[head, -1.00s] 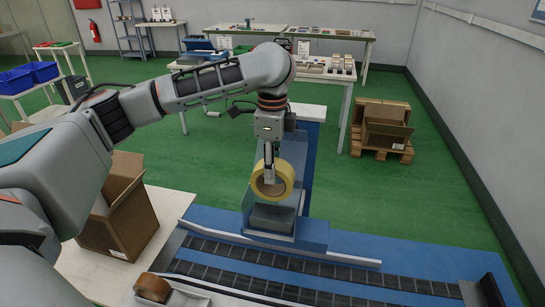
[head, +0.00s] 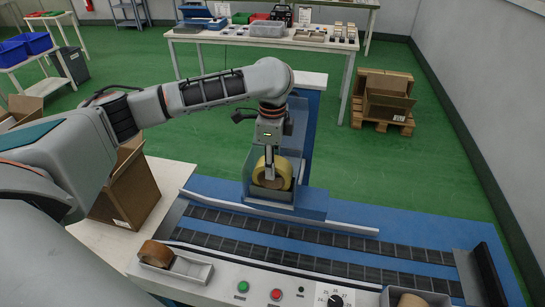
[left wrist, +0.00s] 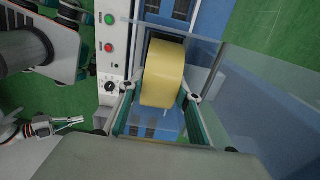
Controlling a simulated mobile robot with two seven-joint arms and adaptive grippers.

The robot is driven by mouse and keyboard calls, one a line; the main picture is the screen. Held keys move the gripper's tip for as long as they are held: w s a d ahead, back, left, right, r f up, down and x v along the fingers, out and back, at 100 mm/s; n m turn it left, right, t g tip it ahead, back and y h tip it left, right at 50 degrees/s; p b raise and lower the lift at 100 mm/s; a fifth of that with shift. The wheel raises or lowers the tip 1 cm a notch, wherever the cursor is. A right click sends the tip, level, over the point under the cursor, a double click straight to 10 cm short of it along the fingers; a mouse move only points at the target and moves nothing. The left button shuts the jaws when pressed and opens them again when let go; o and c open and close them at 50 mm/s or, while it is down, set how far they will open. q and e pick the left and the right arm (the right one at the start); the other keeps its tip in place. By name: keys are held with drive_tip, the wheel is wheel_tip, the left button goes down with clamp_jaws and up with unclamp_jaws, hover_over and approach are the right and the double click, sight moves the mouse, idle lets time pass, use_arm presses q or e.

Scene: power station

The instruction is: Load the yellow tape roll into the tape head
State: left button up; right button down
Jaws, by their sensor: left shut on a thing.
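The yellow tape roll (head: 285,172) is upright in my left gripper (head: 269,178), which is shut on it. In the left wrist view the roll (left wrist: 163,75) sits between the two fingers (left wrist: 158,112). In the head view the roll is at the tape head (head: 250,188), low against its grey plates; I cannot tell whether it is seated or touching. My gripper covers part of the roll. A jointed metal part at the left of the left wrist view looks like my right gripper (left wrist: 72,121); its jaws are unclear.
A conveyor (head: 330,244) with dark belts runs in front of the tape head. A control panel (head: 258,285) with green and red buttons is nearer.

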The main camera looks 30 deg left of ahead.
use_arm(q)
drive_tip(key=shift+f, duration=0.3)
drive_tip(key=o, duration=1.3)
drive_tip(key=shift+o, duration=0.3)
drive_tip(key=shift+s+r, duration=0.1)
